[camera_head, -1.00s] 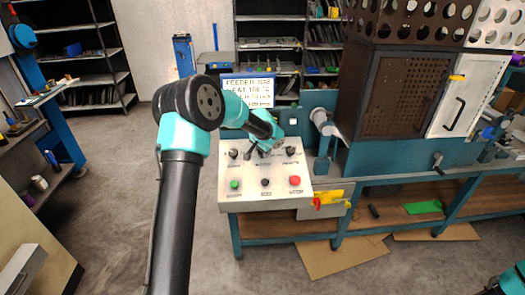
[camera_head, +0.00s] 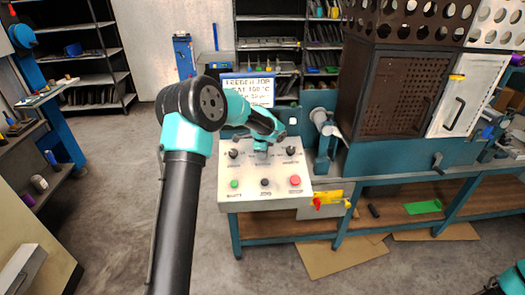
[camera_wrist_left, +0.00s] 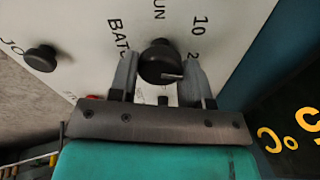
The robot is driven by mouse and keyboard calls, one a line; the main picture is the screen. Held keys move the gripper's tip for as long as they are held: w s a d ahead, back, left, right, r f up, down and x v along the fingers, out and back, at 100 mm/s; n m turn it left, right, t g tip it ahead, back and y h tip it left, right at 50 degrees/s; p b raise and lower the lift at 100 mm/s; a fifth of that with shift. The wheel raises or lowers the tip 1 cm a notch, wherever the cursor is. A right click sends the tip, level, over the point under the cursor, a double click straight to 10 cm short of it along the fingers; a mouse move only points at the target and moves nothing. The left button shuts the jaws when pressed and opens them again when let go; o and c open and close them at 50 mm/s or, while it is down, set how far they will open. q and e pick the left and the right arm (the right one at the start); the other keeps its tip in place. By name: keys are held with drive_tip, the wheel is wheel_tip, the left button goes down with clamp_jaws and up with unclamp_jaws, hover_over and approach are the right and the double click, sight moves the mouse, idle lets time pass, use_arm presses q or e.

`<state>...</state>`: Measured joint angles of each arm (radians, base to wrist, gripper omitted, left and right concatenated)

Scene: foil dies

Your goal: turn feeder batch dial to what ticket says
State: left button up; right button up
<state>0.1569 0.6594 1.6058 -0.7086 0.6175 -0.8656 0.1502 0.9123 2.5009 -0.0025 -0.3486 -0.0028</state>
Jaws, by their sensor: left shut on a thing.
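The white control panel (camera_head: 250,203) stands on the bench in the middle of the head view. My left gripper (camera_head: 262,155) reaches down to its upper middle. In the left wrist view the gripper (camera_wrist_left: 163,80) has its two fingers on either side of a black dial (camera_wrist_left: 158,60), shut on it. The lettering beside it starts "BAT", with "10" and a "2" nearby. A pale line on the dial points right. The ticket (camera_head: 262,97) behind the panel reads "FEEDER JOB" and a heat line; my arm hides part of it and the lower lines are too small to read.
Another black knob (camera_wrist_left: 41,58) sits apart on the panel. A green button (camera_head: 234,184), a black knob (camera_head: 265,183) and a red button (camera_head: 295,181) line the panel's front. A machine with a brown perforated guard (camera_head: 405,95) stands to the right.

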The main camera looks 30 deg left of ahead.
use_arm(q)
drive_tip(key=m, duration=0.4)
drive_tip(key=shift+m, duration=0.3)
drive_tip(key=m, duration=0.3)
drive_tip(key=shift+m+g, duration=0.3)
drive_tip(key=shift+m, duration=0.1)
drive_tip(key=m, duration=0.3)
drive_tip(key=shift+m+g, duration=0.3)
drive_tip(key=shift+m, duration=1.7)
drive_tip(key=o, duration=0.9)
drive_tip(key=shift+s, duration=0.1)
drive_tip(key=shift+r, duration=0.1)
drive_tip(key=v, duration=1.7)
drive_tip(key=shift+d, duration=0.3)
